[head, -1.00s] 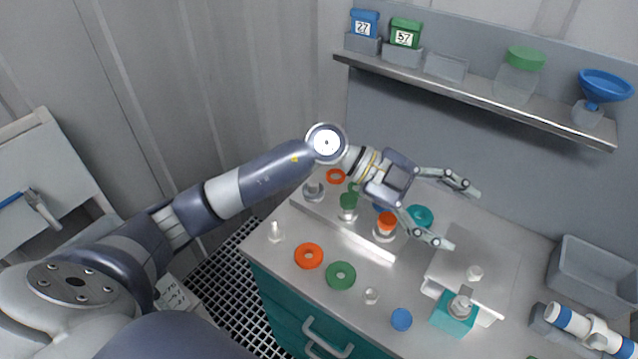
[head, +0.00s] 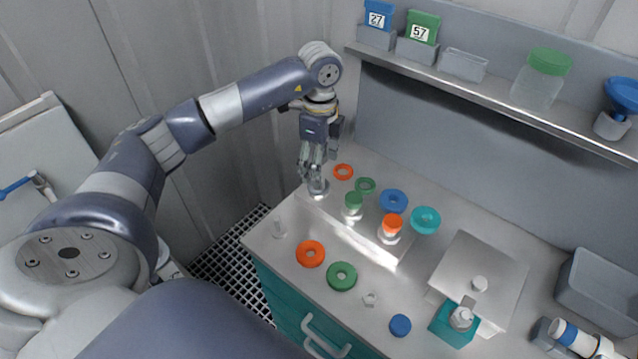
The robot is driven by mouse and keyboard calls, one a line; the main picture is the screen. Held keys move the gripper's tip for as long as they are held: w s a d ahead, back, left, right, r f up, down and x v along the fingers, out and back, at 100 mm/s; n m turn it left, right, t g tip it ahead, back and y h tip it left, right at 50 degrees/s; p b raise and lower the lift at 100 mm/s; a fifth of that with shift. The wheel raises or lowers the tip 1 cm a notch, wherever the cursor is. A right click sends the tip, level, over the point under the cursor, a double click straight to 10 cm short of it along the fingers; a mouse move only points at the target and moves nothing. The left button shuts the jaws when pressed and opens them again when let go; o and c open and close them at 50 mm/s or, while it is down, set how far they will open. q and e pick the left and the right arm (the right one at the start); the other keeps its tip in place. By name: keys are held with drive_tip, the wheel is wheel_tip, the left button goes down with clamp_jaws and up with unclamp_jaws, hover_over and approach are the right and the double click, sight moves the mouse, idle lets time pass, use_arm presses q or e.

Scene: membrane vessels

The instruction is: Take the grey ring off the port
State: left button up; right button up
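My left gripper (head: 313,176) points straight down over the left end of the raised metal block (head: 350,232). Its fingertips are at the leftmost port, where a grey ring (head: 318,190) sits low around the port. The fingers look close together from this angle and cover much of the port. I cannot tell whether they are shut on the ring or only beside it. Two other ports on the block carry a green cap (head: 354,201) and an orange cap (head: 392,223). My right gripper is not in view.
Orange (head: 311,253) and green (head: 342,276) rings lie on the front counter, near a blue cap (head: 400,325). A shelf (head: 490,97) hangs above.

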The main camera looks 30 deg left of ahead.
use_arm(q)
wheel_tip(320, 180, down, 5)
drive_tip(key=shift+s+r+p, duration=0.1)
drive_tip(key=shift+p, duration=0.95)
drive_tip(key=shift+f, duration=0.55)
drive_tip(key=c, duration=0.9)
